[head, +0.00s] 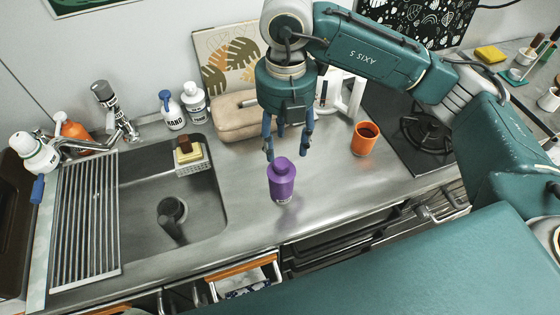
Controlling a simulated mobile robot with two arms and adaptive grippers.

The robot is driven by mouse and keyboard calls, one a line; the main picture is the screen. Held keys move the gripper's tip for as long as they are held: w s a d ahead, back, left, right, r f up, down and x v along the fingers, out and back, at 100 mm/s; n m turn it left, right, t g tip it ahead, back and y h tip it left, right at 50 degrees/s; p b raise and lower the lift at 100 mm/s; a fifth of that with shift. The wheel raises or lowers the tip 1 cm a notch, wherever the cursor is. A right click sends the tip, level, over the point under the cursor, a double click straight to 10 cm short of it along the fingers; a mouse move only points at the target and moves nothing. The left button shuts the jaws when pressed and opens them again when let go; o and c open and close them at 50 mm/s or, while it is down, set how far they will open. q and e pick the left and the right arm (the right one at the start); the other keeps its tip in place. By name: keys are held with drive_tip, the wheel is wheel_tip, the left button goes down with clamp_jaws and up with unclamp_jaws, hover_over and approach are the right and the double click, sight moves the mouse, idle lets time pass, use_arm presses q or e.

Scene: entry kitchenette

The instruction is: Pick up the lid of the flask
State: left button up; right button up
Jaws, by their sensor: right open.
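A purple flask (283,186) stands upright on the steel counter, just right of the sink. Its narrower purple lid (282,167) is on top. My right gripper (288,152) points down above and slightly behind the flask in the picture. Its blue fingers are apart, with nothing between them. The left fingertip appears close to the lid, but I cannot tell whether it touches. My left gripper is not visible.
An orange cup (364,138) stands right of the flask, beside the black hob (420,130). A beige pouch (235,118) lies behind. The sink (175,200) with its drying rack (88,220) is at left. The counter around the flask is clear.

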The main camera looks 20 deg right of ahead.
sight(281, 162)
drive_tip(key=shift+s+f, duration=0.15)
drive_tip(key=shift+f, duration=0.75)
drive_tip(key=shift+f+p, duration=0.3)
drive_tip(key=shift+p, duration=0.05)
drive_tip(key=f, duration=0.1)
drive_tip(key=f+p, duration=0.2)
drive_tip(key=shift+w+a+f, duration=0.3)
drive_tip(key=shift+a, duration=0.05)
drive_tip(key=shift+f+p, duration=0.3)
drive_tip(key=shift+f, duration=0.35)
drive_tip(key=shift+c, duration=1)
drive_tip(key=c, duration=0.5)
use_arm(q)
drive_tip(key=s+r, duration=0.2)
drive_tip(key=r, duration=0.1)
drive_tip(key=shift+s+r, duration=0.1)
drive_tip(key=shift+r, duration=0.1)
use_arm(e)
drive_tip(key=c, duration=0.5)
